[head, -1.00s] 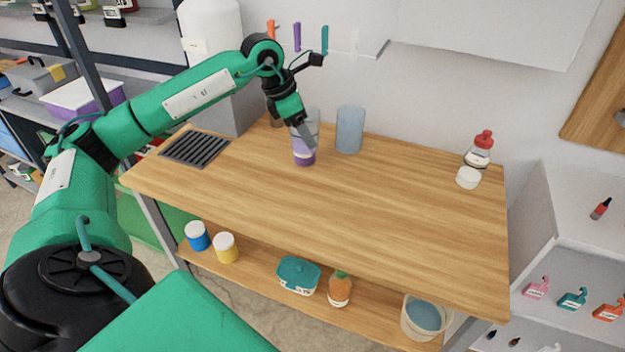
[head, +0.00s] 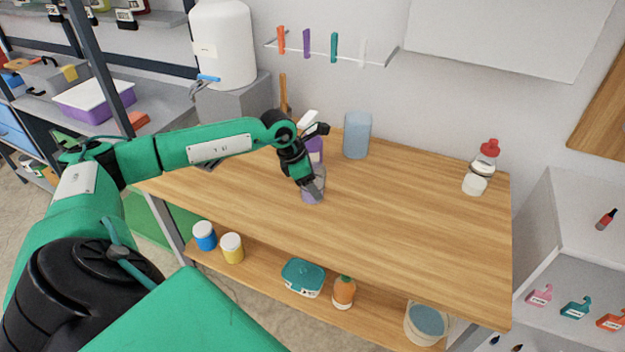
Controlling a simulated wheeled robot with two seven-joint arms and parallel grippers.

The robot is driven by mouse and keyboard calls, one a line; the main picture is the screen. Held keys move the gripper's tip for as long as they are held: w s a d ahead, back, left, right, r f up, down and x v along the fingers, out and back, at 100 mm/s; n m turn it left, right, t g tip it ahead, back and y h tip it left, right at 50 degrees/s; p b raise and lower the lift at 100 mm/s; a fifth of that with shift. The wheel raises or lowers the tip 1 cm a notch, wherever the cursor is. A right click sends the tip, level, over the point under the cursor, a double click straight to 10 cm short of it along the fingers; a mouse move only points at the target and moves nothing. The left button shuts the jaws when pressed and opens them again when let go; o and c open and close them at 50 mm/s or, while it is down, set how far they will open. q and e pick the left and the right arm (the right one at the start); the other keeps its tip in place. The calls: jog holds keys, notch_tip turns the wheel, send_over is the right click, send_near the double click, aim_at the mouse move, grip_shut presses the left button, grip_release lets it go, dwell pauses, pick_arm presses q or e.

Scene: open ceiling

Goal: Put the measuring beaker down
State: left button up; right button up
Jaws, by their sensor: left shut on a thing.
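My left gripper (head: 316,188) is shut on the measuring beaker (head: 312,197), a small clear vessel with a purple-grey lower part. It is over the left-middle of the wooden table (head: 420,215) and looks upright. The gripper fingers hide part of it. I cannot tell whether its base touches the tabletop. My right gripper is not in view.
Close behind the arm stands a purple bottle with a white top (head: 316,148), partly hidden. A tall bluish cylinder (head: 357,136) stands at the back edge. The middle and front right are clear.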

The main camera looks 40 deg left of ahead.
pick_arm(q)
jog(key=shift+f, duration=0.15)
jog(key=o, duration=0.9)
jog(key=shift+o, duration=0.8)
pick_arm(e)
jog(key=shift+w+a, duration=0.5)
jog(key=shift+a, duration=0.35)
